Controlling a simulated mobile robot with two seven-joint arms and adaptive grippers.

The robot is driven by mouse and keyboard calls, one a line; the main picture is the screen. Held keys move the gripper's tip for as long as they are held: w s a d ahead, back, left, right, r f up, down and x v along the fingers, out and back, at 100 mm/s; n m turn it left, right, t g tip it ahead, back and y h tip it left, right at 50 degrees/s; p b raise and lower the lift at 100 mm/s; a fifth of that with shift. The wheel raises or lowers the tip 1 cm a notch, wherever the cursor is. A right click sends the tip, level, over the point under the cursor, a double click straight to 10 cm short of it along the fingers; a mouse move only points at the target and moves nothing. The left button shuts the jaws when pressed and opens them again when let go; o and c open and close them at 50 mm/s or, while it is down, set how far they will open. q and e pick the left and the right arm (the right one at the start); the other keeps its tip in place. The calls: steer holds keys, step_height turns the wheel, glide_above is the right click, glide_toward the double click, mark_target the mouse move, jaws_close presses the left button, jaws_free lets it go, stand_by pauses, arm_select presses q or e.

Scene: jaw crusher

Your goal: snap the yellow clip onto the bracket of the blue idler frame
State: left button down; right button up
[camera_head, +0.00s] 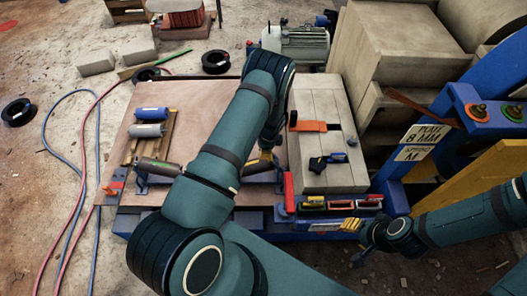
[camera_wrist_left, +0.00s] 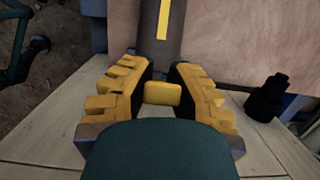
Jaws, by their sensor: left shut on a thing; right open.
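My left gripper (camera_wrist_left: 161,88) is shut on the yellow clip (camera_wrist_left: 162,93), which shows between its yellow ribbed fingers in the left wrist view. A dark roller (camera_wrist_left: 165,45) with a yellow stripe lies just beyond the fingertips. In the head view, my left arm covers much of the blue idler frame (camera_head: 141,186), whose left end shows on the board under a grey roller (camera_head: 158,166). The left gripper (camera_head: 263,161) is partly hidden by that arm, near the frame's right part. I cannot tell whether the clip touches the bracket. My right gripper (camera_head: 350,225) is open and empty at the bench's front edge.
Blue and grey rollers (camera_head: 151,114) lie on a wooden rack at left. The crusher's blue frame (camera_head: 465,105) stands at right.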

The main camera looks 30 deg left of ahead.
arm_select(q)
steer(key=shift+w+d+f+b, duration=0.2)
steer(key=shift+d+f+b, duration=0.1)
steer(key=shift+f+b, duration=0.5)
steer(key=shift+w+d+f+b, duration=0.2)
steer(key=shift+d+f+b, duration=0.1)
steer(key=shift+f+b, duration=0.45)
steer(key=c, duration=0.9)
jaws_free()
steer(key=shift+r, duration=0.15)
steer(key=shift+c, duration=0.2)
step_height(320, 180, up, 10)
steer(key=shift+r, duration=0.1)
